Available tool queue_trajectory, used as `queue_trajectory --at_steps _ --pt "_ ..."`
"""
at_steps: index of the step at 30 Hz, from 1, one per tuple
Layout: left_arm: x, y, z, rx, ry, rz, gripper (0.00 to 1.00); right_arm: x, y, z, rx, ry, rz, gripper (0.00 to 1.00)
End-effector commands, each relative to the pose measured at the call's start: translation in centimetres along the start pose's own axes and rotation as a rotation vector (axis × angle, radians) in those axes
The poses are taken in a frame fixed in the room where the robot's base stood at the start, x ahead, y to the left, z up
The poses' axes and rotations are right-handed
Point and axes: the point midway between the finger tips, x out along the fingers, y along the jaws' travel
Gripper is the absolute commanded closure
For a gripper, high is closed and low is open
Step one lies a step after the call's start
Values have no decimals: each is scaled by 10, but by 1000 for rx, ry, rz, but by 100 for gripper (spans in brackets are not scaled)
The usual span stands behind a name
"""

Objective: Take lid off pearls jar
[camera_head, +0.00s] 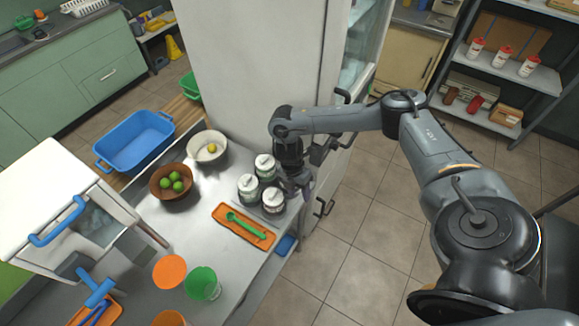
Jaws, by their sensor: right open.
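Several jars with white lids stand close together on a small tray at the table's far right corner. One jar (248,187) is at the left of the group, another jar (265,167) at the back and a third jar (273,200) at the front right. I cannot tell from this view which one holds the pearls. My right gripper (297,190) points down at the right side of the group, with its jaws open. Its wrist hides part of the group, and I cannot tell whether it touches a jar. My left gripper is not in view.
An orange tray (222,211) with a green spoon (245,224) lies before the jars. A brown bowl of limes (161,193) and a pale bowl (196,146) stand to the left. A tall white fridge (270,60) rises behind the table.

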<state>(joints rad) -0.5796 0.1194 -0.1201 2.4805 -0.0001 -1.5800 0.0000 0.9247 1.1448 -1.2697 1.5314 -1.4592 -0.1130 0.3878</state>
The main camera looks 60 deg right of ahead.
Motion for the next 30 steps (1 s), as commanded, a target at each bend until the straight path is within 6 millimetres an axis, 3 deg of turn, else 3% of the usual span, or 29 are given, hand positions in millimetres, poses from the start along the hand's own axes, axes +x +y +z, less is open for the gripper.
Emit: queue_trajectory --at_steps 1,3,6,10,14,19,30 --pt "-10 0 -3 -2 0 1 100 -32 8 15 25 -17 42 51" --pt "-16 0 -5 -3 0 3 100 -64 17 30 51 -30 91 51" --pt "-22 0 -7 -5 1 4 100 -102 29 43 74 -39 156 51" --pt "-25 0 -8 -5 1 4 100 -129 39 47 84 -39 206 51" --pt "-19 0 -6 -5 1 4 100 -130 45 48 85 -38 225 51" --pt "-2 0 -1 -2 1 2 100 -107 51 49 84 -38 228 51" --pt "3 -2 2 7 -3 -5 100 -84 57 50 84 -38 229 51"
